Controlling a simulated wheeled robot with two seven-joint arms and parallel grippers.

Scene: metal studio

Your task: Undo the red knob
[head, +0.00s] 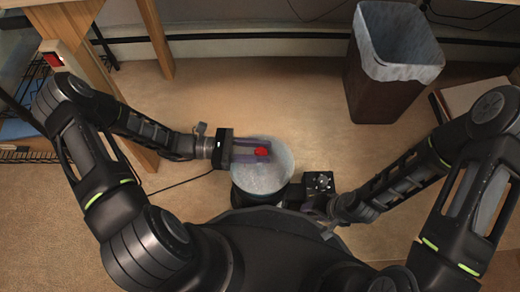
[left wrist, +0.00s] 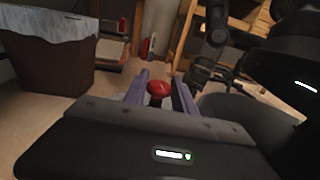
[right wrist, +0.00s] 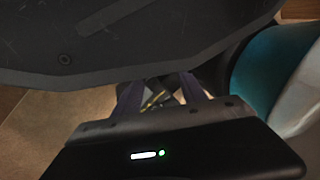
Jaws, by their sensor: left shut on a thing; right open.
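The red knob (head: 262,152) sits on top of a round, pale grey drum-like body (head: 262,183) directly in front of me. My left gripper (head: 258,152) reaches in from the left and its purple fingers are shut on the knob, one on each side. In the left wrist view the red knob (left wrist: 159,89) shows between the two fingers. My right gripper (right wrist: 160,95) is open, low beside the drum on its right. Its fingers are mostly hidden in the head view.
A dark bin with a pale liner (head: 392,75) stands at the back right. A wooden table leg (head: 155,38) and a wooden frame with a red switch (head: 55,60) are at the left. Bare floor lies between the drum and the back wall.

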